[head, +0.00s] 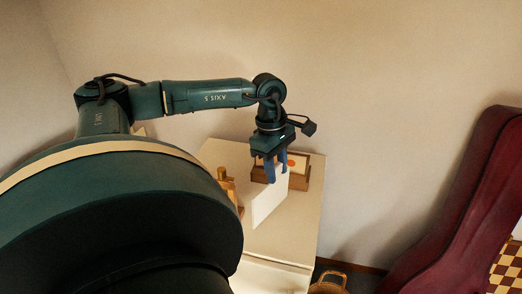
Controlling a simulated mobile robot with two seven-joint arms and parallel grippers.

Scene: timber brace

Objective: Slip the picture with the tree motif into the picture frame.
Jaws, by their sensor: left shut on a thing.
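My left gripper (277,169) has blue fingers and points down over a pale cabinet top. It is shut on a thin white panel (266,207), which stands upright below the fingers. The side of the panel that I see is plain white; no tree motif shows. A light wooden piece (229,188), perhaps part of the picture frame, stands left of the panel and is partly hidden by my arm. I cannot tell whether the panel's lower edge touches the cabinet. My right gripper is not in view.
A brown wooden holder (298,182) with a pale card bearing an orange spot (292,163) stands behind the gripper. The cabinet top (289,225) is bare at front right. A dark red case (455,205) leans at right. A basket (329,284) is below.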

